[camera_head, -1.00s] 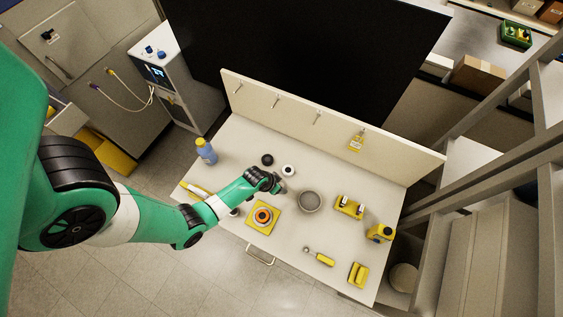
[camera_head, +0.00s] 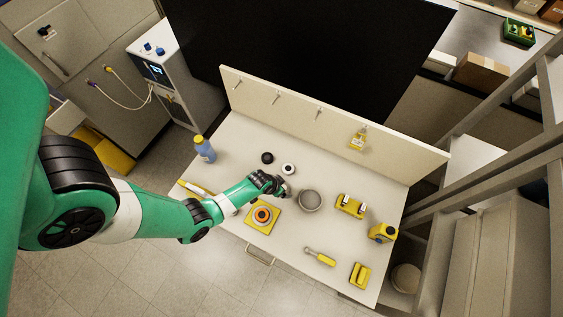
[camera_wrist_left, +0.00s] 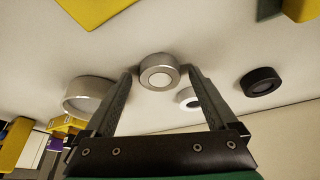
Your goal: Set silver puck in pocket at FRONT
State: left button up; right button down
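The silver puck (camera_wrist_left: 158,72), with a pale round centre, lies on the bench in the left wrist view. My left gripper (camera_wrist_left: 161,73) is open, with its fingertips on either side of the puck and small gaps visible. In the head view my left gripper (camera_head: 282,189) is low over the bench and largely hides the puck. A round grey dish (camera_head: 309,200) stands just right of it, also seen in the left wrist view (camera_wrist_left: 88,95). I cannot make out a pocket marked FRONT. My right gripper is not in view.
A black puck (camera_head: 267,158) and a white puck (camera_head: 288,169) lie behind the gripper. A yellow plate with an orange ring (camera_head: 262,215) lies in front. A yellow block (camera_head: 350,206), bottles and a yellow-handled tool (camera_head: 320,256) occupy other parts of the bench. A pegged back panel (camera_head: 335,127) bounds it.

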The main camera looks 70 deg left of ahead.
pick_arm(q)
jog(key=shift+r, duration=0.3)
jog(key=p+v, duration=0.8)
jog(key=v, duration=0.3)
jog(key=shift+s+r, duration=0.2)
jog(key=shift+r, duration=0.15)
jog(key=shift+w, duration=0.1)
